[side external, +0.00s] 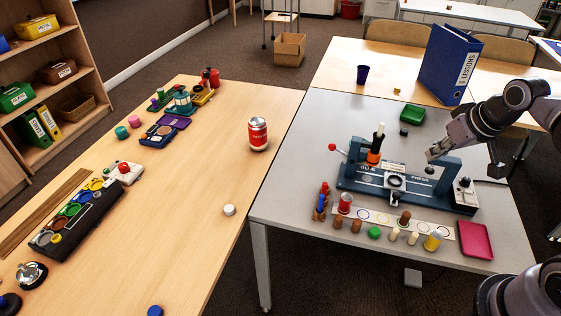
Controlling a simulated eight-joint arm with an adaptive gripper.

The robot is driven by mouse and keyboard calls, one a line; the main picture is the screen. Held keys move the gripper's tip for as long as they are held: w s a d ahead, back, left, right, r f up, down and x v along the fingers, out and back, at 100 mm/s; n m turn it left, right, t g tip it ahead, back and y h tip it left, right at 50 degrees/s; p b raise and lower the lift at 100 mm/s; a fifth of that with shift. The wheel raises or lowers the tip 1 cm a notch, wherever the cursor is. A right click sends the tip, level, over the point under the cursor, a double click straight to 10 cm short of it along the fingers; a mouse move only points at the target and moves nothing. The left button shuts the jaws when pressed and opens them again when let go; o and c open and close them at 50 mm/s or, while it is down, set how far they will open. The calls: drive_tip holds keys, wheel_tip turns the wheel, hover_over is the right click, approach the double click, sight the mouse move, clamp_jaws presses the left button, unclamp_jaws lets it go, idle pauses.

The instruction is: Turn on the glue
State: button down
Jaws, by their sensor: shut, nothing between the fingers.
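A blue fixture (412,192) stands on the grey table. A label on its left part seems to read "GLUE", and one further right reads "PRESS". A dark bottle-like dispenser with an orange lower part (373,158) stands upright at its left, beside a lever with a red knob (332,147). Which control belongs to the glue cannot be told. My gripper (431,155) is shut and empty, above the fixture's right half, right of the orange part. Contact with the fixture cannot be made out.
A row of small pegs and cylinders (374,233) lines a white strip in front of the fixture. A pink tray (475,240) lies front right, a green tray (413,113) behind. A blue binder (447,65) stands at the back. The grey table's left side is clear.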

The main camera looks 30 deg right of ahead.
drive_tip(key=d+f+m+g, duration=0.2)
drive_tip(key=d+m, duration=0.2)
drive_tip(key=d, duration=0.7)
drive_tip(key=m+g, duration=0.2)
drive_tip(key=m, duration=0.1)
hover_over(468, 191)
drive_tip(key=s+a, duration=0.2)
wheel_tip(468, 191, down, 3)
drive_tip(key=shift+w+d+r, duration=0.1)
drive_tip(key=shift+d, duration=0.15)
drive_tip(key=f, duration=0.4)
drive_tip(key=w+d+f, duration=0.1)
drive_tip(key=f, duration=0.8)
drive_tip(key=shift+w+d+f, duration=0.15)
drive_tip(key=shift+w+f, duration=0.1)
drive_tip(key=shift+f, duration=0.15)
drive_tip(key=shift+f, duration=0.1)
